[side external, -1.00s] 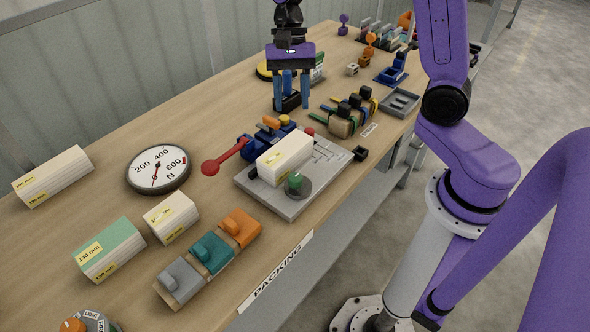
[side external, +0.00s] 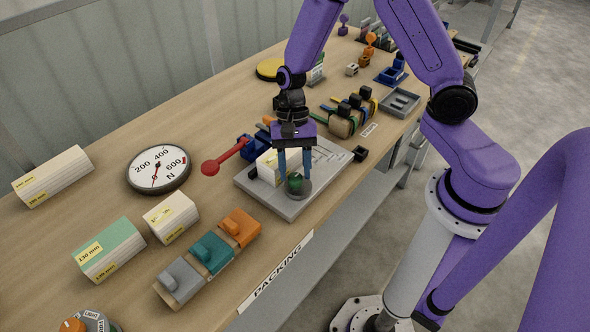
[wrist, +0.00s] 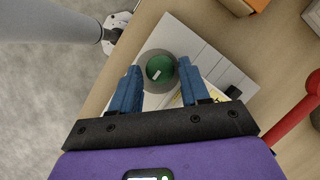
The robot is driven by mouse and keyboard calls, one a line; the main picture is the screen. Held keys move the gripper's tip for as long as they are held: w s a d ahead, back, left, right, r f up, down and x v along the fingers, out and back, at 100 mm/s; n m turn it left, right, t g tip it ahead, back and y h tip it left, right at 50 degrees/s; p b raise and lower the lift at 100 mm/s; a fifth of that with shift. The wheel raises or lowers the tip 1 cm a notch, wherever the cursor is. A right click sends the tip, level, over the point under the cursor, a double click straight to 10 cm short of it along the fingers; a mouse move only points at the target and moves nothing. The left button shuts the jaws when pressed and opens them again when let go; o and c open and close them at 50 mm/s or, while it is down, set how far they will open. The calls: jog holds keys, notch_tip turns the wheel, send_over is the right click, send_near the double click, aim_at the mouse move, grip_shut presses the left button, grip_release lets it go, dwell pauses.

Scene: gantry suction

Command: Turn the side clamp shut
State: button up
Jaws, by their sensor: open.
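A green round knob with a white mark (side external: 295,184) sits on a grey disc at the near corner of a light grey fixture plate (side external: 290,208); I take it for the side clamp. In the wrist view the knob (wrist: 160,68) shows just beyond my fingertips. My gripper (side external: 294,174) is open and points down over the knob, one blue finger on each side. It also shows in the wrist view (wrist: 159,82). I cannot tell whether the fingers touch the knob. A white block (side external: 267,168) lies on the plate, partly hidden by my gripper.
A red-handled lever (side external: 224,158) with a blue base stands behind the plate. A dial gauge (side external: 158,169) and coloured blocks (side external: 211,252) lie left.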

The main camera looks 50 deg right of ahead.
jog(key=shift+s+a+f, duration=0.15)
jog(key=shift+f, duration=0.3)
jog(key=c, duration=0.8)
jog(key=shift+o, duration=0.2)
